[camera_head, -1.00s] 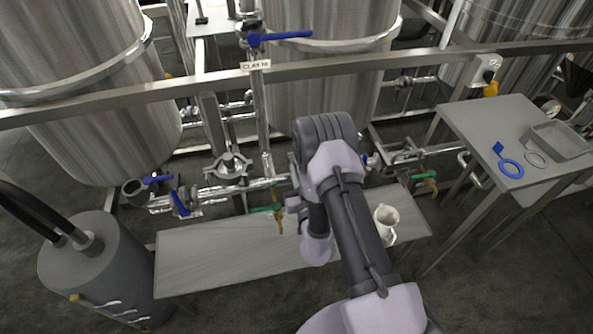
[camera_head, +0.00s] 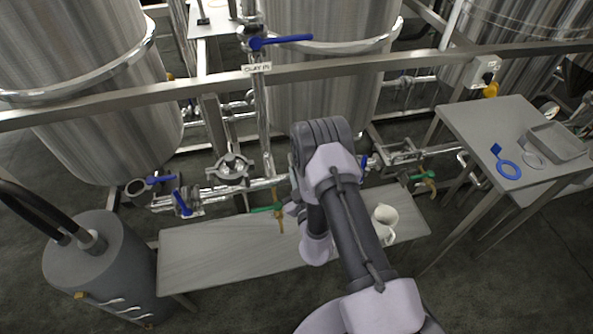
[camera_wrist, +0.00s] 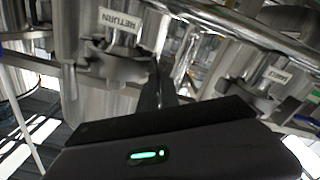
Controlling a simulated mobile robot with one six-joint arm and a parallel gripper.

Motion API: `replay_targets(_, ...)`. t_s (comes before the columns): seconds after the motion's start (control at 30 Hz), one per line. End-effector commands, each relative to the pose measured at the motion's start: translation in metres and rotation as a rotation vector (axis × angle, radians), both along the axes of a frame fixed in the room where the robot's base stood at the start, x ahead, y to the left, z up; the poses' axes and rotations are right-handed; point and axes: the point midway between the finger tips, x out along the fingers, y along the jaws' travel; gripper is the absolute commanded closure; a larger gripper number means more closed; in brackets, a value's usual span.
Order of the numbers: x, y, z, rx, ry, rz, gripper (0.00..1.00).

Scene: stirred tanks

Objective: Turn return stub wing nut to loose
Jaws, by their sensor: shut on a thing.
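In the wrist view, a white label reading RETURN (camera_wrist: 119,20) sits on a steel stub. Below it is a steel wing nut (camera_wrist: 112,67) with spread lobes. My gripper (camera_wrist: 158,88) reaches up from the bottom of the wrist view. Its dark fingers meet the right lobe of the wing nut and are shut on it. The exact contact is partly hidden by the fingers. In the head view my arm covers the stub and most of the gripper.
In the head view, steel piping with a clamp (camera_head: 231,168) and blue-handled valves (camera_head: 181,203) runs left of my arm. A low bench (camera_head: 215,250) holds a white jug (camera_head: 385,222). A side table (camera_head: 480,125) stands right.

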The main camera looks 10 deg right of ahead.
Motion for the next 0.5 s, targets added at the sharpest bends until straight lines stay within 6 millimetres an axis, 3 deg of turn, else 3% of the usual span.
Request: replay_targets(0.5,0.0005,0.0022,-0.0014,-0.487,-0.001,0.000,1.00)
